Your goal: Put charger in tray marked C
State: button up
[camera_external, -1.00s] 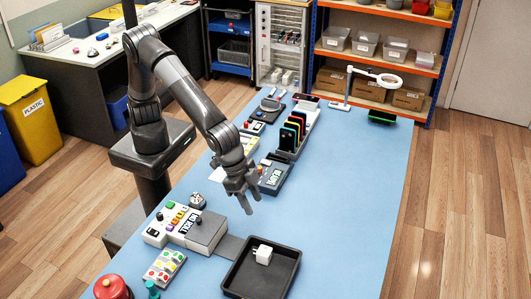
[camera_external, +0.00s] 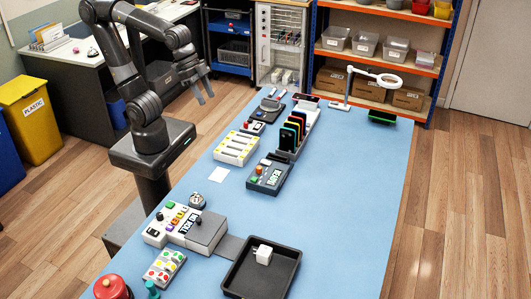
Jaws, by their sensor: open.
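A small white block (camera_external: 263,254), which looks like a charger, lies in the black tray (camera_external: 262,282) at the near end of the blue table. It rests toward the tray's back, with bare tray floor in front of it. No letter C can be read on the tray from here. My gripper (camera_external: 203,92) is open and empty. It is raised near the far left side of the table, well away from the tray and the white block.
On the blue table (camera_external: 346,190), a rack of coloured phones (camera_external: 291,135), a white slotted holder (camera_external: 236,147), and several button boxes (camera_external: 188,224) line the left side. A ring lamp (camera_external: 384,79) stands at the back. The table's right half is clear.

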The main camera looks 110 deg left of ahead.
jog(key=s+a+f, duration=0.2)
jog(key=s, duration=0.4)
jog(key=shift+s+y, duration=0.3)
jog(key=shift+s, duration=0.05)
dwell(0.9)
